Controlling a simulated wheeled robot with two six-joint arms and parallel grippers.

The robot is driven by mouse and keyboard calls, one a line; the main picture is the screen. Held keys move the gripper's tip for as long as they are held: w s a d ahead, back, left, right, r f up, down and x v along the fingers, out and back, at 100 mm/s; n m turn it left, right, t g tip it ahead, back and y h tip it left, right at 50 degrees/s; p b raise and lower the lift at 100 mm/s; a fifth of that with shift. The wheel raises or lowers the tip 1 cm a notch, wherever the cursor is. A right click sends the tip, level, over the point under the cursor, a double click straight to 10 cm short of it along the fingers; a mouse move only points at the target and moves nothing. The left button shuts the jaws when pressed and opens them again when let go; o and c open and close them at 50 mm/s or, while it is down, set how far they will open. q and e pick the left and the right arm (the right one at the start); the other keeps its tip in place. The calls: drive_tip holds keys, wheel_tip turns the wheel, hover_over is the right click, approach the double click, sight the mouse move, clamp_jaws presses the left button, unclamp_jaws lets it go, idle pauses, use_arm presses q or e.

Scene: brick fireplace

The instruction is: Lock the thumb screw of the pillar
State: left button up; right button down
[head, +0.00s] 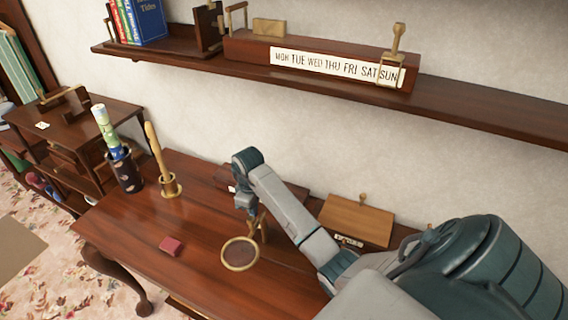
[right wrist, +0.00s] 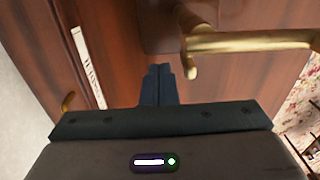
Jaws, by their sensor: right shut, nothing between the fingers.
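In the head view, a round brass-rimmed lens or dish (head: 240,267) shows at the front of the dark wood table, with a brass pillar (head: 263,228) just behind it. My right gripper (head: 249,212) points down beside the top of this brass piece. In the right wrist view, my right gripper (right wrist: 160,72) is shut and empty, its dark fingers together. A brass rod with a rounded stub (right wrist: 191,62) shows just right of the fingertips. I cannot tell whether the stub is the thumb screw, nor whether the fingers touch it. My left gripper is out of view.
A wooden box (head: 356,220) stands behind my right forearm. A wall shelf (head: 480,116) runs above. The table's front left is clear.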

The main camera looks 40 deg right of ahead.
wheel_tip(320, 180, up, 7)
drive_tip(key=p, duration=0.6)
idle(0.3)
